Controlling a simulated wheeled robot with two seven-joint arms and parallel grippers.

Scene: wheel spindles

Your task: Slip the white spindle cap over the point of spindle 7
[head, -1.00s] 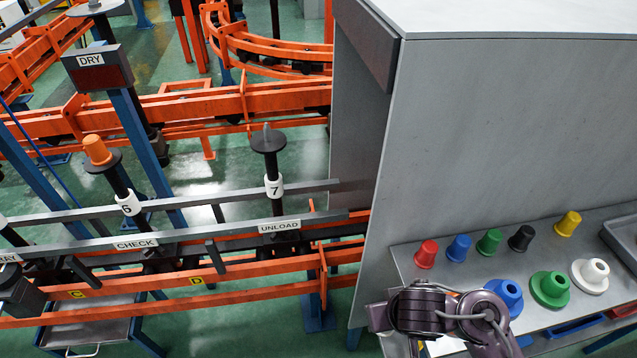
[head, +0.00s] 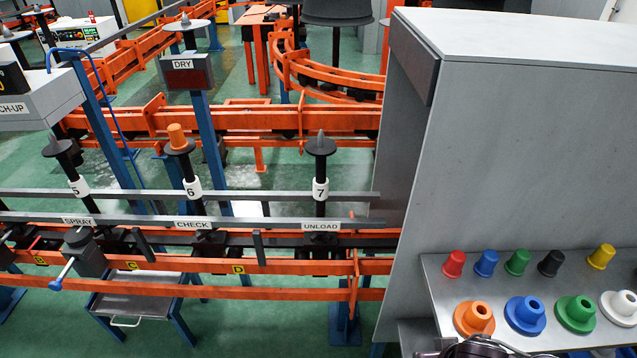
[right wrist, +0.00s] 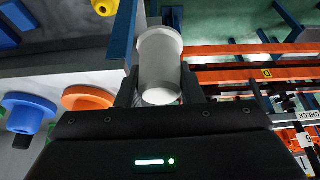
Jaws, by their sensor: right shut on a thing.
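Spindle 7 (head: 320,187) stands upright at the rail above the UNLOAD label. It has a dark round disc and a bare grey point on top. The white spindle cap (right wrist: 160,58) is in the right wrist view, where my right gripper (right wrist: 158,82) is shut on it, a finger on each side. In the head view only a dark part of my right arm shows at the bottom edge, below the cap shelf; the gripper and held cap are out of that view. Spindle 7 is well to the left of that arm. My left gripper is not in view.
A big grey cabinet (head: 510,150) stands between spindle 7 and the shelf (head: 440,285) of coloured caps and flanged pieces. Spindle 6 (head: 192,187) carries an orange cap (head: 177,137). Grey rails and orange beams (head: 190,265) run in front of and behind the spindles.

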